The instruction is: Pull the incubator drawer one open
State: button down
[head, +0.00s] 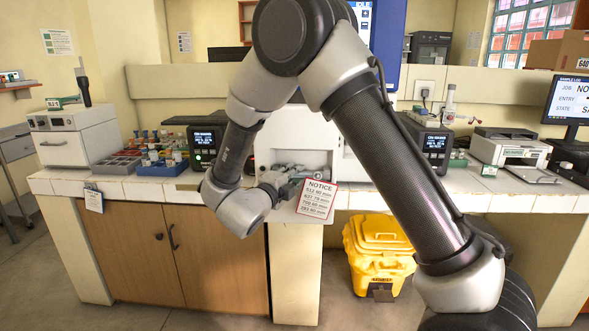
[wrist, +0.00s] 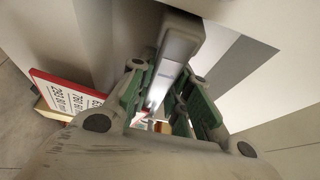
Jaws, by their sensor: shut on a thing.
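The white incubator (head: 290,128) stands on the counter at the middle of the head view, partly hidden behind my arm. My gripper (head: 292,178) is at its lower front. In the wrist view my gripper (wrist: 164,98) has green-padded fingers on either side of a pale grey bar-shaped handle (wrist: 178,58), and it is shut on this handle. The handle runs up and away between the fingers. The drawer front is mostly hidden by the gripper, and I cannot tell how far the drawer stands out.
A notice card (head: 316,199) hangs at the counter's front edge, just right of my gripper; it also shows at the left in the wrist view (wrist: 66,92). Dark instruments (head: 205,144) flank the incubator. A yellow bin (head: 379,245) stands on the floor below.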

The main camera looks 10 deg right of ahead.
jog(key=s+a, duration=0.2)
jog(key=s, duration=0.4)
dwell(0.4)
jog(key=c, duration=1.3)
grip_release()
jog(key=v, duration=1.2)
